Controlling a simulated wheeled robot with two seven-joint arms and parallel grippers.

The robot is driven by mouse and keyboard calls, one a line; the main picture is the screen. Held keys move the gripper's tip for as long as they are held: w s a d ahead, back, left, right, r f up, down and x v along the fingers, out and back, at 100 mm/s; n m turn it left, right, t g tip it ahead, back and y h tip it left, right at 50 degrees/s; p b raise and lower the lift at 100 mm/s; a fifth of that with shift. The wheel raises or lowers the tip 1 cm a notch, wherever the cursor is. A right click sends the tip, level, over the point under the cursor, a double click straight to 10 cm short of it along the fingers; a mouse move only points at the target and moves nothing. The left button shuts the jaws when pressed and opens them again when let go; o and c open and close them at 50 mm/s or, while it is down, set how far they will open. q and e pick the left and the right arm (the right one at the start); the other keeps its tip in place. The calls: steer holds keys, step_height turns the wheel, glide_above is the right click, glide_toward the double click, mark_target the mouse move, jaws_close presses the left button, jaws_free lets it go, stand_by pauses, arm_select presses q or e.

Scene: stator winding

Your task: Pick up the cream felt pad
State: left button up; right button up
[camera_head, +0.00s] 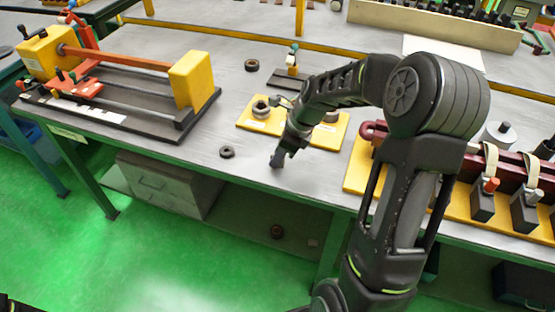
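I cannot clearly pick out a cream felt pad. A flat pale cream sheet (443,52) lies at the back of the bench, partly behind my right arm; I cannot tell if it is felt. My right gripper (278,160) points down near the bench's front edge, in front of the yellow board. It is small and dark, no held object shows, and its finger gap cannot be made out. My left gripper is not in view.
A yellow board (327,142) with ring parts sits behind my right gripper. A dark ring (227,152) lies to its left, another ring (252,65) farther back. A winding fixture (190,80) stands left, a maroon fixture (475,165) right. A long tray (430,22) stands behind.

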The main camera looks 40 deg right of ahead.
jaws_close()
steer(key=shift+r, duration=0.1)
step_height(320, 180, up, 10)
steer(key=shift+f, duration=0.1)
stand_by(0.6)
stand_by(0.8)
